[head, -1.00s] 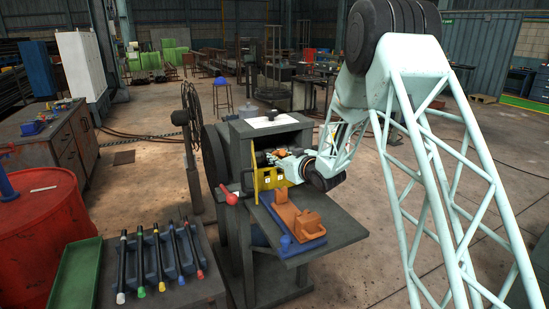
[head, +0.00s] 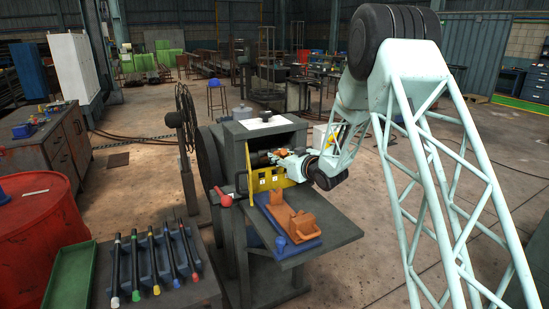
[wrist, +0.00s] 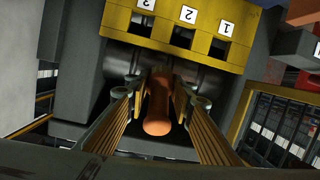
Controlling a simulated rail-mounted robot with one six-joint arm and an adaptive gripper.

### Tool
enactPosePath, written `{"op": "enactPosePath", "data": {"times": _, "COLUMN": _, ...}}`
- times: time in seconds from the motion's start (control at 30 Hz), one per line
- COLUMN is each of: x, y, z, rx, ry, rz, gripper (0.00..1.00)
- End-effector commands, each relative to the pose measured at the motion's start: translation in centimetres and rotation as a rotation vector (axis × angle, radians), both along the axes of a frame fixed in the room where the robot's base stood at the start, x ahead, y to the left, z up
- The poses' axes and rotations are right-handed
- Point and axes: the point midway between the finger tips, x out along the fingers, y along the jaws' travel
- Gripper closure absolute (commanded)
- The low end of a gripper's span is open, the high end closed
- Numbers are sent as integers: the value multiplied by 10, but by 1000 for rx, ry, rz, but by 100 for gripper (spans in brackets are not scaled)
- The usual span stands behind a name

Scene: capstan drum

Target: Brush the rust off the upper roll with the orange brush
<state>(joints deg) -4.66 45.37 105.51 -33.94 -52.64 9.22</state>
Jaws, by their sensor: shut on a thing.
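My gripper (wrist: 157,100) is shut on the orange brush (wrist: 157,112), whose rounded orange end points toward the wrist camera. In the head view my gripper (head: 285,160) reaches into the open front of the dark machine (head: 236,150), above the yellow plate (head: 264,181). Grey roll surfaces (wrist: 207,82) show behind the fingers in the wrist view. The brush's working end is hidden, so I cannot tell whether it touches the upper roll. No rust can be made out.
The yellow plate carries numbered slots. A red knob (head: 224,200) sticks out left of the opening. A front shelf (head: 335,232) bears a blue tray (head: 299,247) with an orange block (head: 290,215). Several colour-tipped rods lie in a rack (head: 160,262) at lower left.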

Motion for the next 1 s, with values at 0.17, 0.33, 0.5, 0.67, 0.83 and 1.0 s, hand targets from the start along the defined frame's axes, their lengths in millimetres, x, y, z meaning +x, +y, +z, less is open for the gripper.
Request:
{"op": "enactPosePath", "data": {"times": 0.17, "x": 3, "y": -5, "z": 1, "rx": 0, "ry": -1, "rz": 0, "gripper": 91}}
{"op": "enactPosePath", "data": {"times": 0.33, "x": 4, "y": -6, "z": 0, "rx": 0, "ry": -1, "rz": 0, "gripper": 91}}
{"op": "enactPosePath", "data": {"times": 0.5, "x": 4, "y": -6, "z": 0, "rx": -1, "ry": -1, "rz": 0, "gripper": 91}}
{"op": "enactPosePath", "data": {"times": 0.67, "x": 5, "y": -9, "z": 0, "rx": -1, "ry": -1, "rz": -1, "gripper": 91}}
{"op": "enactPosePath", "data": {"times": 0.83, "x": 9, "y": -16, "z": 0, "rx": -1, "ry": -1, "rz": -2, "gripper": 91}}
{"op": "enactPosePath", "data": {"times": 1.0, "x": 13, "y": -23, "z": 0, "rx": 0, "ry": 0, "rz": -1, "gripper": 91}}
